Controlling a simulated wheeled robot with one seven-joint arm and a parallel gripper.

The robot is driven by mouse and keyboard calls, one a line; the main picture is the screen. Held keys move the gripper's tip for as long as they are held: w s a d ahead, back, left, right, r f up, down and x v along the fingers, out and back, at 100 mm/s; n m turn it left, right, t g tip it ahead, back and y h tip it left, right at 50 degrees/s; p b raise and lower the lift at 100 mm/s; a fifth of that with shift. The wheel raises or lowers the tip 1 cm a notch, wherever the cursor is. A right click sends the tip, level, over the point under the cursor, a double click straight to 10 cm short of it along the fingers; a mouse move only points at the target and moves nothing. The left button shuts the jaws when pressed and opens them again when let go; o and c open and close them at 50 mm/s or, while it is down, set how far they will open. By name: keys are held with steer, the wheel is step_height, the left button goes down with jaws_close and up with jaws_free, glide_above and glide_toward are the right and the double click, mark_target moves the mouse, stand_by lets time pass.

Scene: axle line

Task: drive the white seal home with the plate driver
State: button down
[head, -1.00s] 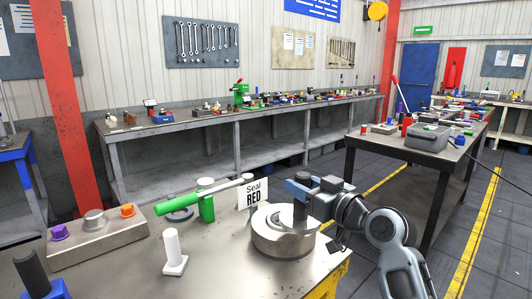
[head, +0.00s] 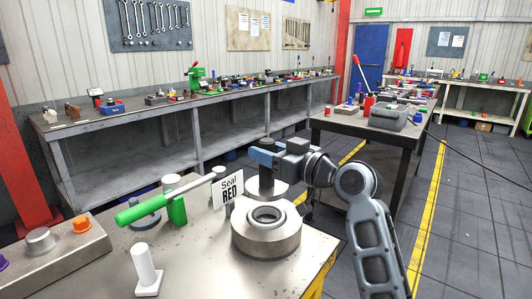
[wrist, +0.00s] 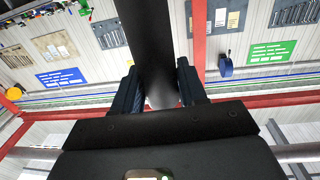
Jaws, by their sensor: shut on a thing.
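My gripper (head: 265,155) is shut on the plate driver, a dark upright handle with a steel plate (head: 266,189) at its lower end. The plate shows just beyond and above the round steel housing (head: 254,240), apart from its bore. The driver's dark handle (wrist: 148,35) is between my fingers in the wrist view. The housing's open bore shows a pale grey ring (head: 266,214); I cannot tell whether this is the seal. A sign (head: 228,189) beside the housing reads "Seal RED". No loose white seal can be made out.
A green-handled tool (head: 138,211) rests across a green block (head: 176,209). A white post (head: 146,265) stands in front. A steel block (head: 50,260) with purple, grey and orange caps lies left.

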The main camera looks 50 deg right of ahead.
mark_target(272, 183)
steer(key=shift+f+b, duration=2.3)
steer(key=shift+f, duration=0.4)
steer(key=shift+f, duration=0.15)
steer(key=shift+f+b, duration=0.35)
steer(key=shift+b, duration=0.1)
steer(key=shift+f+b, duration=0.45)
steer(key=shift+f, duration=0.15)
steer(key=shift+r, duration=0.2)
steer(key=shift+r+p, duration=1.95)
steer(key=shift+r, duration=0.55)
